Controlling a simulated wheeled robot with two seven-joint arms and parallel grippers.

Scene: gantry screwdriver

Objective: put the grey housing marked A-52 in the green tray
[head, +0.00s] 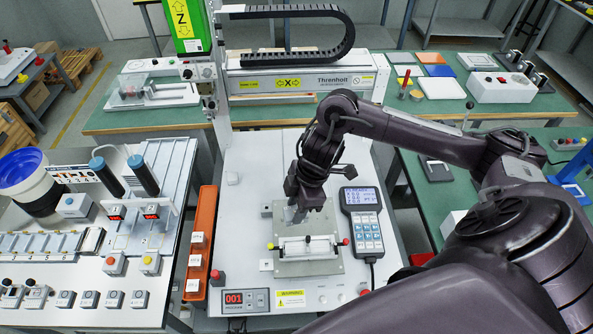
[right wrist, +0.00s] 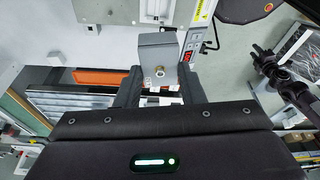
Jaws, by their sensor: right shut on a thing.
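My right gripper (head: 297,207) is shut on a grey housing (head: 294,214), above the back part of the metal fixture plate (head: 330,267). In the right wrist view the housing (right wrist: 158,54) is a grey block between my two dark fingers (right wrist: 160,84), with a round metal fitting on its near face. No A-52 mark can be read. Whether it touches the plate is unclear. I cannot pick out a green tray for certain. A dark arm end at the right of the wrist view looks like my left gripper (right wrist: 268,62); its jaws are unclear.
A white clamp with red and yellow knobs (head: 308,248) sits in front of the housing. A keypad pendant (head: 362,222) stands close right. An orange bin (head: 203,225) with white blocks is left. The gantry column (head: 220,90) rises behind. Small coloured trays (head: 437,70) lie on the back bench.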

